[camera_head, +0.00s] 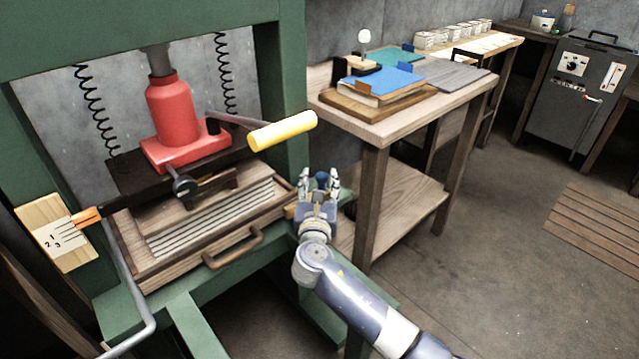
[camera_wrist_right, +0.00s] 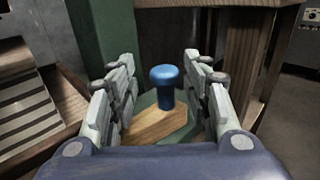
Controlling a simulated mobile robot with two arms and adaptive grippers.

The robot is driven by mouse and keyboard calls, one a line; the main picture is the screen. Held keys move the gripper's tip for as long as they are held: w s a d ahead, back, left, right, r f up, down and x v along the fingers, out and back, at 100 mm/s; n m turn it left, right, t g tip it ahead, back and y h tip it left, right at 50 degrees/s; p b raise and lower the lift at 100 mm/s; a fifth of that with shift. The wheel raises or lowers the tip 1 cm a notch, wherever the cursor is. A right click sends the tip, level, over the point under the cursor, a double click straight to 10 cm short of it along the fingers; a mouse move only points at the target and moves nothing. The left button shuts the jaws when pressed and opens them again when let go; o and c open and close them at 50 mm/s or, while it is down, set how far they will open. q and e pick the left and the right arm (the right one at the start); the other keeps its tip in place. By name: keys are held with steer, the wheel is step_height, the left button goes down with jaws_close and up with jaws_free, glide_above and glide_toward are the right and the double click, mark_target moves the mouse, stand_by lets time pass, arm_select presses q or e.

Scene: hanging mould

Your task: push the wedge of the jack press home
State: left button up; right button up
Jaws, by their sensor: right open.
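The jack press has a green frame (camera_head: 292,110), a red jack (camera_head: 176,110) and a lever with a yellow grip (camera_head: 283,131). A pale wooden wedge (camera_wrist_right: 155,125) with a blue knob (camera_wrist_right: 165,88) lies at the press's right side. The blue knob also shows in the head view (camera_head: 322,176). My right gripper (camera_head: 319,180) is open beside the green post. My left gripper is not in view.
A drawer-like wooden tray (camera_head: 211,237) with a handle sits under the jack. A numbered board with an orange pointer (camera_head: 58,232) is at left. A wooden bench (camera_head: 375,128) with a blue book (camera_head: 383,80) stands right of the post.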

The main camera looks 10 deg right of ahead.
steer(key=s, duration=0.4)
steer(key=s+a, duration=0.1)
steer(key=s, duration=0.3)
steer(key=s+a, duration=0.1)
steer(key=s, duration=0.3)
steer(key=shift+a, duration=0.2)
